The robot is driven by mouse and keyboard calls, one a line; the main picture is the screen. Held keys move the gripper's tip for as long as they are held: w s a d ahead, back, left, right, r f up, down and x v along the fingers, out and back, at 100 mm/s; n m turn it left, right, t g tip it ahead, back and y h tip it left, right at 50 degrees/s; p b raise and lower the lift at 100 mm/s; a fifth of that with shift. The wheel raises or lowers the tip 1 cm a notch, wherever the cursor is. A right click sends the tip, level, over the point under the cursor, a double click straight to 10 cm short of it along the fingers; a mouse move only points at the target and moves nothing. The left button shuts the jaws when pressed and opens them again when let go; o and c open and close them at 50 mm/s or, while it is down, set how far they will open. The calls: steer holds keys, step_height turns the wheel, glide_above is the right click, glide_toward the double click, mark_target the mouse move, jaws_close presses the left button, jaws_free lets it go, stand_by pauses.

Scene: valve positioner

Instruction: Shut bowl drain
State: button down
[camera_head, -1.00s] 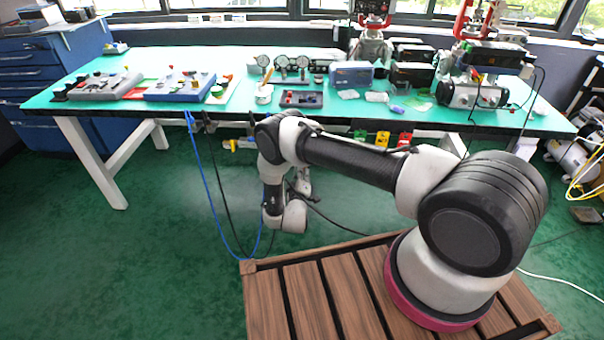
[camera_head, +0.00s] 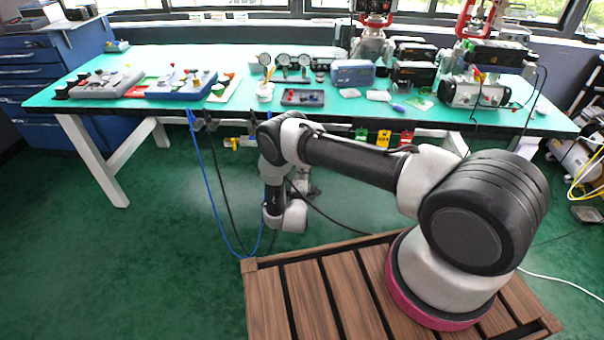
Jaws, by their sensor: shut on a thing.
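My arm reaches left from its base, and its wrist hangs low in front of the green bench. My gripper (camera_head: 304,186) shows only in small part behind the wrist, under the bench's front edge. Its fingertips and what they hold are hidden. A small yellow-handled fitting (camera_head: 242,143) sits under the bench edge, left of my arm's elbow. Green (camera_head: 361,135), yellow (camera_head: 383,139) and red (camera_head: 406,138) tags hang under the edge to the right, partly behind my forearm. I cannot make out a bowl or its drain.
The green bench top (camera_head: 345,116) carries gauges (camera_head: 283,64), boxes and valve units. A blue hose (camera_head: 207,185) and dark cables hang in front of it, close to my wrist. A blue drawer cabinet (camera_head: 45,70) stands at left. The green floor at left is clear.

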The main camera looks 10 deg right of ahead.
stand_by(0.4)
steer(key=c, duration=1.6)
jaws_free()
steer(key=shift+o, duration=0.2)
steer(key=v, duration=1.2)
